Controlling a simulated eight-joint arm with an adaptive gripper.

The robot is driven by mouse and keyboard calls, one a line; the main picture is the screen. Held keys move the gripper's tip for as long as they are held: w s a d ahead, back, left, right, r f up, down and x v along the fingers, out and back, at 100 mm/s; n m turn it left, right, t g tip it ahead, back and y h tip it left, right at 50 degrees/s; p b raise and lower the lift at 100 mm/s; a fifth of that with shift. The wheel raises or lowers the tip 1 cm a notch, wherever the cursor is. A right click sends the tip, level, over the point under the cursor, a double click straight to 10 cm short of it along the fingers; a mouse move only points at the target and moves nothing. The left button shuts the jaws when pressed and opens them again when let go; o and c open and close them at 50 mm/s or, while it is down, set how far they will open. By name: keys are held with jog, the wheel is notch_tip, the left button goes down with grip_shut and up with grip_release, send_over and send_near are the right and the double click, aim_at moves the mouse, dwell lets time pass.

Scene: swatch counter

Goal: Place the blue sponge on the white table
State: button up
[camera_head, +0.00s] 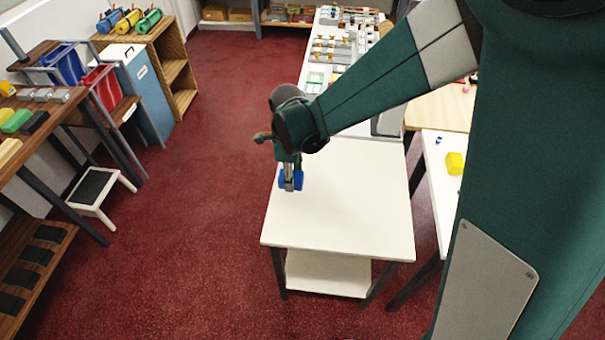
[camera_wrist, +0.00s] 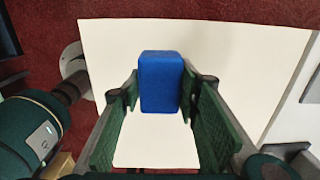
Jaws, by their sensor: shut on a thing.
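The blue sponge (camera_wrist: 160,80) is a small upright block between the two green-padded fingers of my gripper (camera_wrist: 160,105) in the wrist view. The fingers press on its left and right sides. In the head view, the sponge (camera_head: 291,180) shows at the tip of my gripper (camera_head: 290,183), over the left rear part of the white table (camera_head: 345,218). The wrist view shows the bare white table top (camera_wrist: 235,70) below and around the sponge. I cannot tell whether the sponge touches the table or hangs just above it.
The rest of the white table top is clear. A second pale table at right holds a yellow block (camera_head: 455,163). A long counter with many small items (camera_head: 340,50) runs behind. Shelves, bins and a white step stool (camera_head: 97,188) stand at left on red carpet.

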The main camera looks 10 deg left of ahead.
dwell(0.3)
jog(key=w+d+r+m+p, duration=0.1)
jog(key=w+d+m, duration=0.2)
jog(key=d, duration=1.3)
jog(key=w+d+r+m+p, duration=0.15)
jog(key=d+m, duration=0.25)
jog(key=d, duration=1.2)
jog(key=s+d+r+m, duration=0.1)
jog(key=s+d+m, duration=0.1)
jog(key=d, duration=0.7)
jog(key=s+d+r+m+p, duration=0.1)
jog(key=s+d, duration=0.3)
jog(key=d, duration=0.5)
jog(key=s+d+m, duration=0.3)
jog(key=d, duration=0.7)
jog(key=shift+s+r+m, duration=0.3)
jog(key=shift+r, duration=0.1)
jog(key=shift+f, duration=2.95)
